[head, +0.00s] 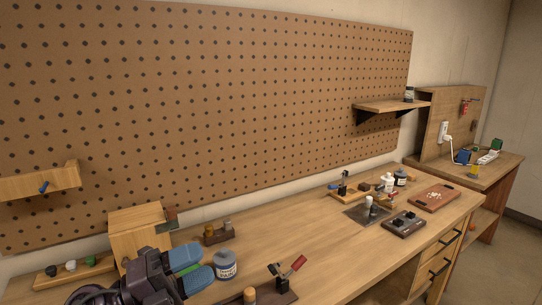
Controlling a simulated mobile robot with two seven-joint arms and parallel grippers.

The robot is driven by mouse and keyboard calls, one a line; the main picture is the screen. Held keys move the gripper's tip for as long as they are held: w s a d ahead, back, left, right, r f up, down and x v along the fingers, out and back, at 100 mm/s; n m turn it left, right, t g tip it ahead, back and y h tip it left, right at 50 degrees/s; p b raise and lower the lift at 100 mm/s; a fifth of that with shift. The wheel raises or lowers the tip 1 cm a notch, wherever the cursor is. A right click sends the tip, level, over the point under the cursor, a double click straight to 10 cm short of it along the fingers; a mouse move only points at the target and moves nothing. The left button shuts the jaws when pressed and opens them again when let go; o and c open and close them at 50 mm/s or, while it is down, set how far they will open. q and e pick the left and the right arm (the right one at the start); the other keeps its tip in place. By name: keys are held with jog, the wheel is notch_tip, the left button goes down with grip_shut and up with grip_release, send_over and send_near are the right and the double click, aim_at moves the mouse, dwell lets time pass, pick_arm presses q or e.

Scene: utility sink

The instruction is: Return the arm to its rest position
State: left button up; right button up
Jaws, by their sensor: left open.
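My left gripper (194,267) shows at the bottom left of the head view. Its dark body comes in from the lower edge, and its blue and green fingers point right over the workbench. The fingers are apart, and I see nothing held between them. A grey-blue jar (226,266) stands just right of the fingertips. I cannot tell whether they touch it. My right gripper does not show.
A wooden box (136,232) stands just behind my left gripper. A red-handled clamp (290,272) is to the right. The middle of the workbench (290,230) is clear. A pegboard (200,110) rises behind, with a small shelf (385,106) at right.

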pick_arm(q)
jog(key=s+a+f+n+t+y, duration=0.1)
jog(key=a+f+n+t+y, duration=0.5)
jog(key=n+y, duration=0.55)
jog(key=s+a+f+n+t+y, duration=0.15)
jog(key=a+f+n+y, duration=0.35)
jog(key=a+n+y, duration=0.7)
jog(key=s+d+f+n+g+h, duration=0.15)
jog(key=s+f+n+g, duration=0.25)
jog(key=s+f+g, duration=0.4)
jog(key=s+d+f+n+g+h, duration=0.15)
jog(key=s+f+n+g, duration=0.35)
jog(key=s, duration=0.6)
jog(key=w+f+t+b, duration=0.2)
jog(key=f+b, duration=0.1)
jog(key=f, duration=0.4)
jog(key=w+f+m+t+h+b, duration=0.1)
jog(key=w+f+t+b, duration=0.1)
jog(key=f, duration=0.6)
jog(key=w+f+t+h+b, duration=0.1)
jog(key=w+f+t+b, duration=0.2)
jog(key=f, duration=0.4)
jog(key=shift+f+t+b, duration=0.25)
jog(key=shift+t+b, duration=0.2)
jog(key=shift+b, duration=0.55)
